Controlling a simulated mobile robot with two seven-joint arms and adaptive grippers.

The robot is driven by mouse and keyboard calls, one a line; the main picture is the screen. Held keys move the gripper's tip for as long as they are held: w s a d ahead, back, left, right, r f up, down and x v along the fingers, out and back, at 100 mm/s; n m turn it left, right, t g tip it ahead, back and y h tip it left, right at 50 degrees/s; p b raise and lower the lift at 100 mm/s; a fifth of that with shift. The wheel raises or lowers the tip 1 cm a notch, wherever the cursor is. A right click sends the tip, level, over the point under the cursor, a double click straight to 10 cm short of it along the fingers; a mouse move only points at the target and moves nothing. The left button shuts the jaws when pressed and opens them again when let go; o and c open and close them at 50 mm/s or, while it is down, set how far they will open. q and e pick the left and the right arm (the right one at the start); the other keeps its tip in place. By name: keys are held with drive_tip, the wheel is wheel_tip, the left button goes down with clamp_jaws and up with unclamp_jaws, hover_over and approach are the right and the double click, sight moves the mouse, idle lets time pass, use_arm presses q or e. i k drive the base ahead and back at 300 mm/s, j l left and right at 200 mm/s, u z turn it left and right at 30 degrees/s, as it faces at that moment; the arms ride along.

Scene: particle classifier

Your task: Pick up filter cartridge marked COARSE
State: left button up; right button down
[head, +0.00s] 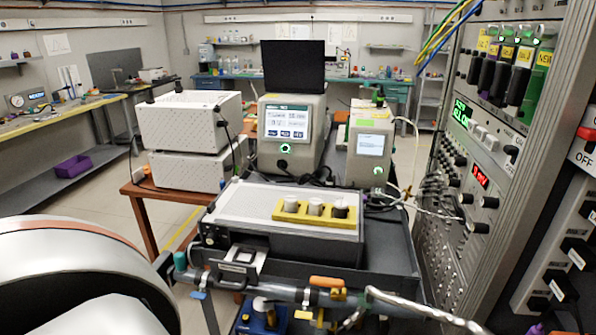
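A yellow holder (296,216) lies on the flat white top of the dark-sided instrument box (240,205) in the middle of the head view. Three small cylindrical cartridges stand upright in it: a left one (291,204), a middle one (315,206) and a right one (340,208). The left and middle ones look pale on top; the right one looks darker below its light top. No marking is legible, so I cannot tell which is COARSE. A large white rounded link of my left arm fills the lower left corner. Neither gripper shows.
A horizontal grey tube (280,292) with clamps and an orange handle runs in front of the box. Two instruments with screens (288,130) (369,143) stand behind it. A tall control rack (478,180) closes off the right. Open floor lies to the left.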

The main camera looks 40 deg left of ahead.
sight(315, 204)
drive_tip(key=u, duration=1.8)
drive_tip(key=i+j+z, duration=0.1)
drive_tip(key=i+z, duration=0.25)
drive_tip(key=i+j+z, duration=0.25)
drive_tip(key=z, duration=0.15)
drive_tip(key=i, duration=0.1)
